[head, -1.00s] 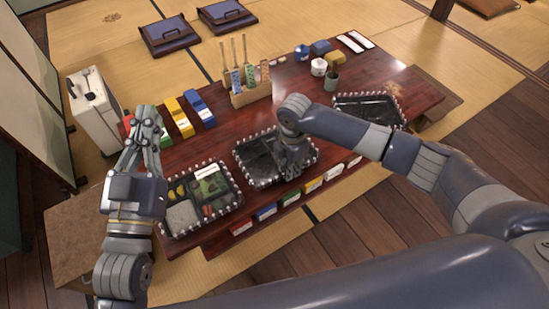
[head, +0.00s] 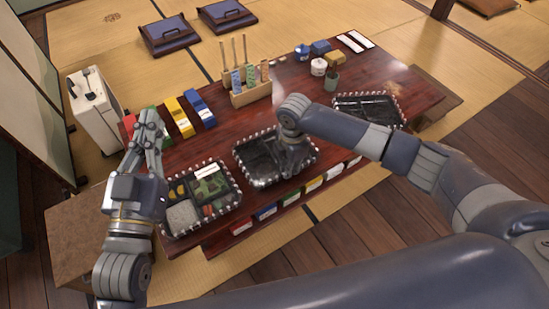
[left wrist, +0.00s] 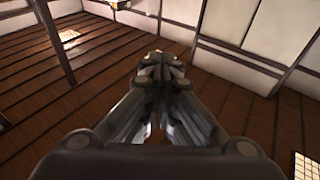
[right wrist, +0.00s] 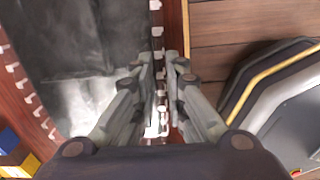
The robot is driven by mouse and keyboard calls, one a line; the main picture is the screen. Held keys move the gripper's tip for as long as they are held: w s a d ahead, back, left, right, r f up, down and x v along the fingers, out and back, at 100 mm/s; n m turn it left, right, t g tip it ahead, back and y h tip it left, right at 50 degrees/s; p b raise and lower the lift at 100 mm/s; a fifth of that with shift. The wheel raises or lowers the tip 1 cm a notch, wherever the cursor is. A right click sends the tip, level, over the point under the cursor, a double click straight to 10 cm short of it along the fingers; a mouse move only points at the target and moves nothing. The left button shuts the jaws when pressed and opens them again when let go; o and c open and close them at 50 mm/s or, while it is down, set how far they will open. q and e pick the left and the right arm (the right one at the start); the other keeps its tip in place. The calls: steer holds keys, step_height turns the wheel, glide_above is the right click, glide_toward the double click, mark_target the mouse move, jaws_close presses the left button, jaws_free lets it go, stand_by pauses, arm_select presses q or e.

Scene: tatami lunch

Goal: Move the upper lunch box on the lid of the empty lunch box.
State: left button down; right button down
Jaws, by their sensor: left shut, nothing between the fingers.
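A black tray-like lunch box (head: 254,172) with a white-dotted rim sits at the middle of the table's near side. I cannot tell whether another box lies beneath it. My right gripper (head: 289,168) is down at it. In the right wrist view the gripper's (right wrist: 161,68) fingers straddle the dotted rim of the dark box (right wrist: 70,40); whether they press on it is unclear. A filled lunch box (head: 201,185) lies left, and another empty-looking black one (head: 369,97) lies at the far right.
A wooden stand (head: 251,94) holds upright tools at the back. Blue and yellow cases (head: 198,107) stand behind the filled box. A small dark cup (head: 331,81) and white pot (head: 318,67) stand farther back. Several coloured packets (head: 265,212) line the near edge.

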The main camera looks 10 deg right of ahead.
stand_by(0.6)
